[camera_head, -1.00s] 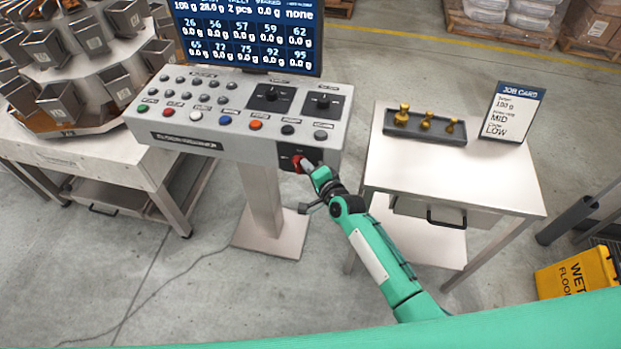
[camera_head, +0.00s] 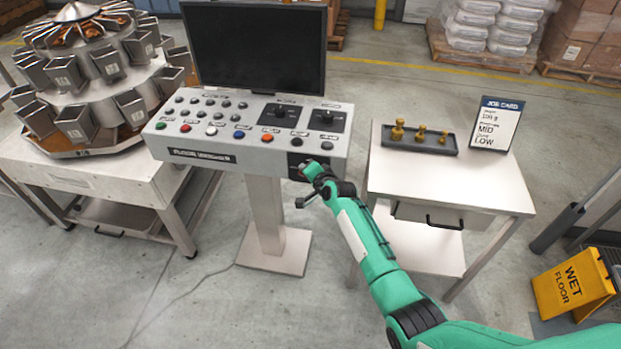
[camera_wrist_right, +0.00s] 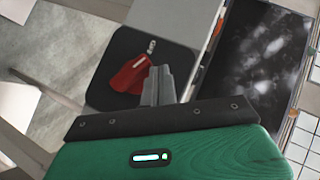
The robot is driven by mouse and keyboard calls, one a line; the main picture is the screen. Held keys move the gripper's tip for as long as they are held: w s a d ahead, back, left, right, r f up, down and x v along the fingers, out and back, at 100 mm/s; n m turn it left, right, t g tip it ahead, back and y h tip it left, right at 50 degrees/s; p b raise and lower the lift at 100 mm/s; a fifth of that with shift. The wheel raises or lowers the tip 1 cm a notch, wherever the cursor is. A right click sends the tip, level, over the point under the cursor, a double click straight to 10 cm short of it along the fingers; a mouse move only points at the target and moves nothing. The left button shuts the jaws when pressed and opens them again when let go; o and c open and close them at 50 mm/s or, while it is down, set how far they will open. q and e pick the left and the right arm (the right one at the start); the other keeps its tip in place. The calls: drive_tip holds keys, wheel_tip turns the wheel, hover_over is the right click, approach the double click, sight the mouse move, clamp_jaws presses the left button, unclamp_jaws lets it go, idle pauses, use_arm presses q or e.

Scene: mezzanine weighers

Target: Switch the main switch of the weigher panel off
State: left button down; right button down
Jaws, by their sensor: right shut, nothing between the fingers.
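The weigher panel (camera_head: 240,148) is a grey console on a post, with several knobs and buttons on its sloped top. Its screen (camera_head: 257,48) is dark. The main switch is a red handle (camera_wrist_right: 131,74) on a black plate (camera_wrist_right: 122,48) at the lower right of the panel's front; a white mark shows above the handle in the wrist view. In the head view my right gripper (camera_head: 311,170) is at that plate and mostly hides the switch. In the wrist view its shut fingers (camera_wrist_right: 157,85) are right beside the red handle; contact cannot be told. My left gripper is not in view.
A side table (camera_head: 455,184) with a dark tray of brass weights (camera_head: 408,138) and a job card (camera_head: 496,123) stands right of the panel. The multihead weigher (camera_head: 95,80) is at the left. A yellow wet floor sign (camera_head: 572,284) stands at the lower right.

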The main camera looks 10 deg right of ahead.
drive_tip(key=shift+w+a+f, duration=0.1)
drive_tip(key=shift+w+a, duration=0.05)
drive_tip(key=shift+a, duration=0.1)
drive_tip(key=shift+w+a+f, duration=0.1)
drive_tip(key=shift+w+a, duration=0.05)
drive_tip(key=shift+a, duration=0.3)
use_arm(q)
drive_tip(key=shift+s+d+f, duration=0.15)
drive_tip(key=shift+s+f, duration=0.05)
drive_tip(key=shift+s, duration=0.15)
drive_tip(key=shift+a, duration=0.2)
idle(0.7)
